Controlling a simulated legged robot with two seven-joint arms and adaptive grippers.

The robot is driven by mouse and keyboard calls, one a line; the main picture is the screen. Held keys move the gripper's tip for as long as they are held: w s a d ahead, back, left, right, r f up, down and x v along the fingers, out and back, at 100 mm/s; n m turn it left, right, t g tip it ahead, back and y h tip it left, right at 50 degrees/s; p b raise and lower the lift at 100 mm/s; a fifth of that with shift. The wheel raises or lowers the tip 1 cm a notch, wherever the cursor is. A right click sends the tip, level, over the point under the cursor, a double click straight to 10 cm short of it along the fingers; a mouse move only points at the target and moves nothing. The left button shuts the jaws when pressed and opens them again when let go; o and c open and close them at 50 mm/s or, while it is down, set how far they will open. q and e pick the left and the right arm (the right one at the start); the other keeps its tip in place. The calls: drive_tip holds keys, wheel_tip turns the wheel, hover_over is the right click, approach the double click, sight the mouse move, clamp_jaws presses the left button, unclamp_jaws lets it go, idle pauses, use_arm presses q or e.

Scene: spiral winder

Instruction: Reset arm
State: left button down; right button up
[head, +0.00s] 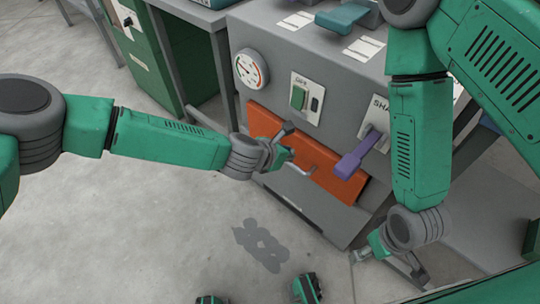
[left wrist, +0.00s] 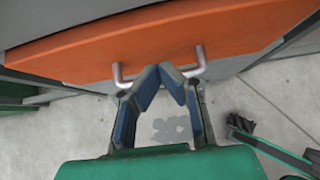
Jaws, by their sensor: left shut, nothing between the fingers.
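My left gripper (head: 286,143) is in front of the orange panel (head: 262,118) on the grey machine. In the left wrist view its blue-padded fingers (left wrist: 172,68) meet at the tips, shut and empty. The metal handle (left wrist: 201,60) of the orange panel (left wrist: 240,38) lies at the fingertips, partly hidden behind them; I cannot tell whether they touch. My right gripper (head: 392,262) hangs low at the right, clear of the machine's front, small and partly hidden by its wrist; its opening is unclear.
The machine front carries a round gauge (head: 251,69), a green switch (head: 298,98) and a purple lever (head: 358,155) that sticks out right of my left gripper. A green cabinet (head: 150,62) stands at the back left. The concrete floor (head: 130,225) in front is clear.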

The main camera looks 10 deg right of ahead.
use_arm(q)
drive_tip(key=w+p+v, duration=0.1)
drive_tip(key=p+v, duration=0.2)
drive_tip(key=v, duration=0.6)
drive_tip(key=s+a+f+m+g+y+p, duration=0.1)
drive_tip(key=s+a+f+m+g+y, duration=0.15)
drive_tip(key=s+a+m, duration=0.5)
drive_tip(key=s+a+f+m+g+y+p, duration=0.1)
drive_tip(key=s+a+f+m+p, duration=0.1)
drive_tip(key=s+a+f+m, duration=0.35)
drive_tip(key=s+a+r+m+y, duration=0.1)
drive_tip(key=s+a+m, duration=0.3)
drive_tip(key=a, duration=0.4)
drive_tip(key=s+a+r+m+g+y+p, duration=0.1)
drive_tip(key=s+a+r+m+y, duration=0.1)
drive_tip(key=a, duration=0.6)
drive_tip(key=s+a+r+m+y+p, duration=0.1)
drive_tip(key=s+a+r+m, duration=0.2)
drive_tip(key=s+a+m, duration=0.3)
drive_tip(key=shift+s+a+r+m, duration=0.2)
drive_tip(key=shift+a+m, duration=0.2)
drive_tip(key=shift+a, duration=0.7)
use_arm(e)
wheel_tip(320, 180, up, 9)
drive_tip(key=shift+w, duration=0.35)
use_arm(q)
drive_tip(key=shift+a+g, duration=0.25)
drive_tip(key=shift+a, duration=0.05)
use_arm(e)
drive_tip(key=shift+a, duration=0.15)
